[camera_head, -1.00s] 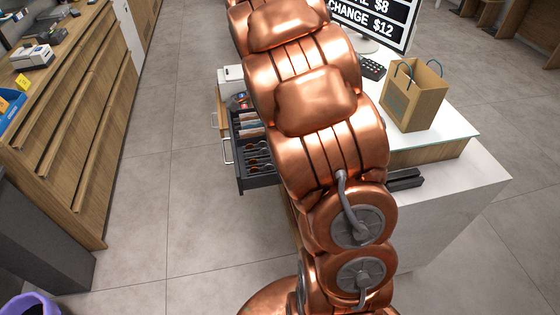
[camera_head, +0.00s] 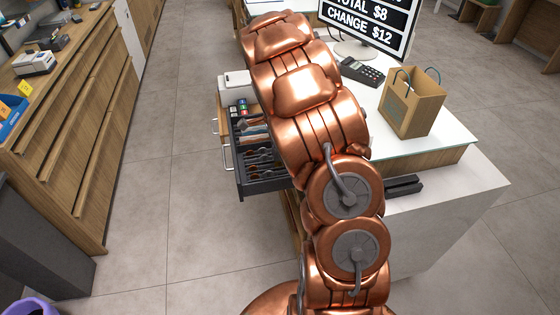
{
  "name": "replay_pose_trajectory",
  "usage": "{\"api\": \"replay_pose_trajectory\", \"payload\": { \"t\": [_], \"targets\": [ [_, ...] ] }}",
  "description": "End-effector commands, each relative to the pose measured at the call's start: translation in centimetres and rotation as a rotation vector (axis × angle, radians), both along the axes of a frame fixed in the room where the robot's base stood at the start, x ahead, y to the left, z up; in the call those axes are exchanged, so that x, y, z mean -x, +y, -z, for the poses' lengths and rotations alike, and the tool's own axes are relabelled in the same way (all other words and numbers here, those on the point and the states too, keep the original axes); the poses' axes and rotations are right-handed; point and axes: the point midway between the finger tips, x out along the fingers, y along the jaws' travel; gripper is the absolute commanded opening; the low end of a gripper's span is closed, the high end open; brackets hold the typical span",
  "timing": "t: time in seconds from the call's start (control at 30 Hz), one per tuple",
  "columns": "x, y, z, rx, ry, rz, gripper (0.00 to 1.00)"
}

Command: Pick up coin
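An open cash drawer (camera_head: 241,187) sticks out from the left side of the counter, beside my copper arm. Its front compartments hold small dark and copper-coloured round pieces, perhaps coins (camera_head: 262,156); they are too small to tell apart. Banknotes (camera_head: 254,131) lie in the compartments behind them. My arm rises through the middle of the view and hides the right part of the drawer. My gripper is not visible.
A screen (camera_head: 371,22) reads TOTAL $8 and CHANGE $12. A card terminal (camera_head: 363,71) and a paper bag (camera_head: 412,103) stand on the counter (camera_head: 440,195). A white device (camera_head: 236,86) sits behind the drawer. Clear floor (camera_head: 190,215) lies left of the drawer.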

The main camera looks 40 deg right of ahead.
Motion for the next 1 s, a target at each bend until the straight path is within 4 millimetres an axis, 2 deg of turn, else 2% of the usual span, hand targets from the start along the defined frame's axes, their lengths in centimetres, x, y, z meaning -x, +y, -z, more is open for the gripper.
{"api": "replay_pose_trajectory", "payload": {
  "t": [0.13,0.27,0.43,0.6,1.0],
  "targets": [
    [0.4,0.0,1.8,-0.002,0.006,0.000,0.17],
    [0.4,0.0,2.7,0.000,0.002,-0.001,0.17],
    [0.4,-0.1,2.7,0.001,0.000,-0.001,0.17],
    [0.4,0.0,2.7,0.001,0.000,-0.001,0.00],
    [0.3,0.0,2.6,0.001,0.000,-0.001,0.00]
  ]
}}
